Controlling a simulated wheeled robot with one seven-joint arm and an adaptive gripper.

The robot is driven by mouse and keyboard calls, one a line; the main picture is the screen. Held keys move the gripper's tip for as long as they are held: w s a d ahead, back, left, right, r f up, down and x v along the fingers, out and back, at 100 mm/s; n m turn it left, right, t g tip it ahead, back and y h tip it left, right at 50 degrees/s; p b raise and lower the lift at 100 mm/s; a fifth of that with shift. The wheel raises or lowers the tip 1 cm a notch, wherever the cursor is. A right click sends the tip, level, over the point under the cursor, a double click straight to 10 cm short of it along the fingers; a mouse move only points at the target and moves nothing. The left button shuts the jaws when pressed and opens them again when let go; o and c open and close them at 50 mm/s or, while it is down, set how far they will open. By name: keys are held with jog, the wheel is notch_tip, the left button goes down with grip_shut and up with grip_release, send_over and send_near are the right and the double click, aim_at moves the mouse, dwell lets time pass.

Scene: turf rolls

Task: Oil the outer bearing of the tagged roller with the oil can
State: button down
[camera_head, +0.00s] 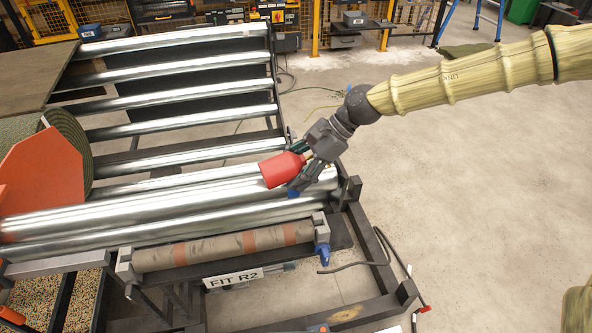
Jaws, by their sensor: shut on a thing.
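The red oil can (280,170) lies tilted in my gripper (299,172), above the right ends of the shiny rollers. The gripper is shut on it. A small blue piece (293,189) shows just below the can; I cannot tell whether it is a fingertip or a tag. A brownish roller with orange bands (222,246) lies in a cradle in front, above a plate reading "FIT R2" (233,278). A blue item (322,252) is at its right end. Several silver rollers (170,216) span the frame. I cannot make out a tag or the outer bearing for certain.
A green turf roll (68,140) with an orange plate (42,172) stands at the left. The dark frame (372,245) runs along the right, with a cable beside it. Open concrete floor (480,200) lies to the right. Yellow posts and shelves stand behind.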

aim_at(291, 151)
jog(key=shift+w+r+p, duration=0.4)
jog(key=shift+r+p, duration=0.1)
jog(key=shift+r, duration=0.2)
jog(key=shift+w+r+p, duration=0.35)
jog(key=shift+r+p, duration=0.15)
jog(key=shift+r, duration=0.15)
jog(key=shift+s+r+p, duration=0.25)
jog(key=shift+r+p, duration=0.2)
jog(key=shift+r, duration=0.45)
jog(key=shift+w+r+p, duration=0.1)
jog(key=shift+r+p, duration=0.35)
jog(key=shift+r, duration=0.6)
